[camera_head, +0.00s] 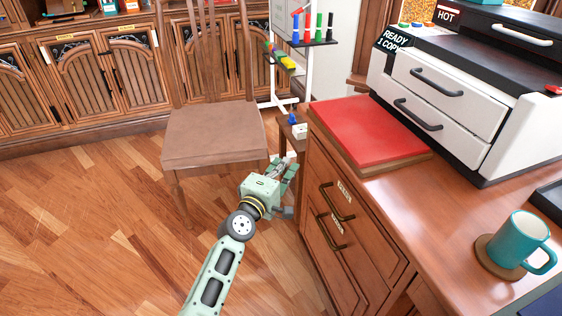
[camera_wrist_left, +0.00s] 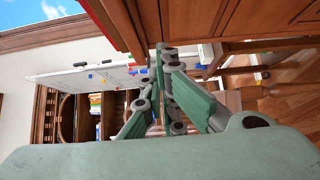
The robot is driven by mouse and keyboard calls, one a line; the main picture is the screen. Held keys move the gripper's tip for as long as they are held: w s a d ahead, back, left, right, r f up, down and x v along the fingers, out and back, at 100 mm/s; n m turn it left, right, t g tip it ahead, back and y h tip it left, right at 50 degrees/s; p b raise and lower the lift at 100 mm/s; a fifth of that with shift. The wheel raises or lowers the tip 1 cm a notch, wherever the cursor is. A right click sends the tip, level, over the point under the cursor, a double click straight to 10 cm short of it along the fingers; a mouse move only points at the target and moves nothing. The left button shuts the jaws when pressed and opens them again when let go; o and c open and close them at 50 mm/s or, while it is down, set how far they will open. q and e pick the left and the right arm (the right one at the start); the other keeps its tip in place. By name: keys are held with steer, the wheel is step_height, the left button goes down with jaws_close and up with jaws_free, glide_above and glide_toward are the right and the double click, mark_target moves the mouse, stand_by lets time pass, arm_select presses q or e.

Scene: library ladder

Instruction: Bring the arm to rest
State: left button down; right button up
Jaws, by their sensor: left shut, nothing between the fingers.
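My left arm comes up from the bottom of the head view. Its green gripper (camera_head: 284,170) is in the open space between the wooden chair and the desk's drawer front. In the left wrist view the fingers (camera_wrist_left: 162,85) come together and hold nothing. The wrist view is turned on its side, with the desk wood along the top. My right gripper does not show in either view.
A wooden chair (camera_head: 212,133) stands just left and behind the gripper. The desk drawers (camera_head: 345,225) are close on its right. A red pad (camera_head: 368,128), a printer (camera_head: 450,95) and a teal mug (camera_head: 514,240) are on the desk. Floor (camera_head: 100,230) at left is clear.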

arm_select(q)
steer(key=shift+v, duration=0.85)
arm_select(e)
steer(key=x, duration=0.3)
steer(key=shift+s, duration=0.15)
